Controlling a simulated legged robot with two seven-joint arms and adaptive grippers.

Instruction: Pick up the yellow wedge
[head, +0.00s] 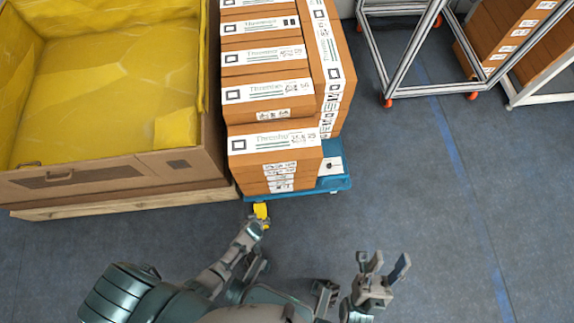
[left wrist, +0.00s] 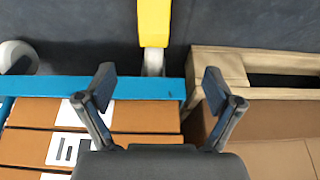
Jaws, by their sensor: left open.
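The yellow wedge (head: 261,210) is on the floor by the front left corner of the blue cart. In the left wrist view the wedge (left wrist: 154,22) shows as a yellow block at the top, beside a grey-white caster and partly cut off by the frame. My left gripper (head: 262,224) is close to the wedge in the head view, partly blocked by my arm. In the left wrist view its fingers (left wrist: 159,85) are spread and empty, with the wedge beyond the tips. My right gripper (head: 384,266) is open and empty over bare floor.
The blue cart (head: 337,183) carries stacked brown boxes (head: 270,140). Left of it, a large brown crate (head: 80,180) with yellow lining sits on a wooden pallet (head: 130,204). Metal frame racks (head: 440,93) stand at the back right. The floor at right is clear.

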